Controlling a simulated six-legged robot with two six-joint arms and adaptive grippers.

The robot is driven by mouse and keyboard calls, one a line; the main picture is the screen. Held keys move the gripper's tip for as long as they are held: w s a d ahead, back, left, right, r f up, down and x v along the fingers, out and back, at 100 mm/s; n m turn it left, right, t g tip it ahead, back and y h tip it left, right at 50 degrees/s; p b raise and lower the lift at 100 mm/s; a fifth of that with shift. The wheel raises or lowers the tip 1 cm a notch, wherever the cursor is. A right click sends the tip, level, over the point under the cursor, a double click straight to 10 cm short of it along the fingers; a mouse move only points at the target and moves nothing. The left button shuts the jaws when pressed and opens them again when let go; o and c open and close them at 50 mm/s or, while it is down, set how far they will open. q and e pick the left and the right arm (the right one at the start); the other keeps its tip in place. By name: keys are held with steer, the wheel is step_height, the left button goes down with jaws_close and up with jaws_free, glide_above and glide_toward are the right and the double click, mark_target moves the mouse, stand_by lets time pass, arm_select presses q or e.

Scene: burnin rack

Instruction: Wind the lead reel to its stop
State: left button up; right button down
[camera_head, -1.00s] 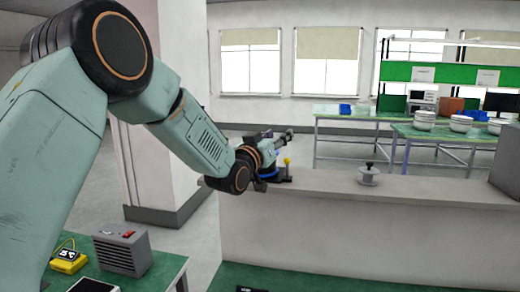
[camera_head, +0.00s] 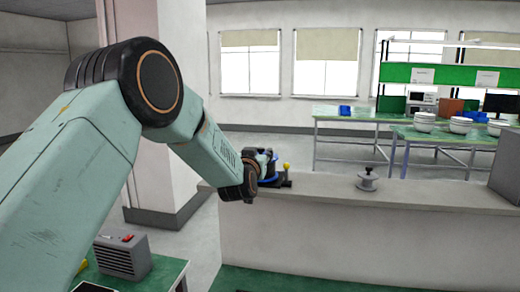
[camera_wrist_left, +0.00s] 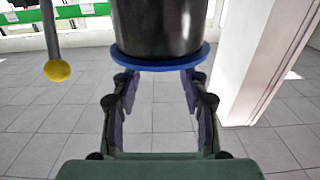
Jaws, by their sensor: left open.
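The lead reel, a dark drum with a blue rim (camera_head: 272,182), stands on the ledge in the head view, partly hidden by my left wrist. In the left wrist view its black drum (camera_wrist_left: 158,28) and round blue flange (camera_wrist_left: 160,60) fill the top middle. A yellow-tipped lever (camera_head: 286,168) stands beside the reel; its yellow ball (camera_wrist_left: 57,70) shows at left in the wrist view. My left gripper (camera_wrist_left: 158,82) is open and empty, its fingers either side of the gap below the flange. I cannot tell whether they touch it. My right gripper is not in view.
A grey knobbed piece (camera_head: 367,180) sits on the pale ledge (camera_head: 430,190) to the right, with bare surface between. A grey box (camera_head: 506,176) stands at the ledge's right end. A white pillar (camera_head: 172,120) rises behind my left arm. Green benches (camera_head: 350,117) stand far back.

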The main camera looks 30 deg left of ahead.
arm_select(q)
steer(key=shift+x, duration=0.8)
steer(key=shift+w+r, duration=0.1)
steer(key=shift+w, duration=0.3)
steer(key=shift+a, duration=0.15)
steer(key=shift+a, duration=0.1)
steer(key=c, duration=0.3)
jaws_close()
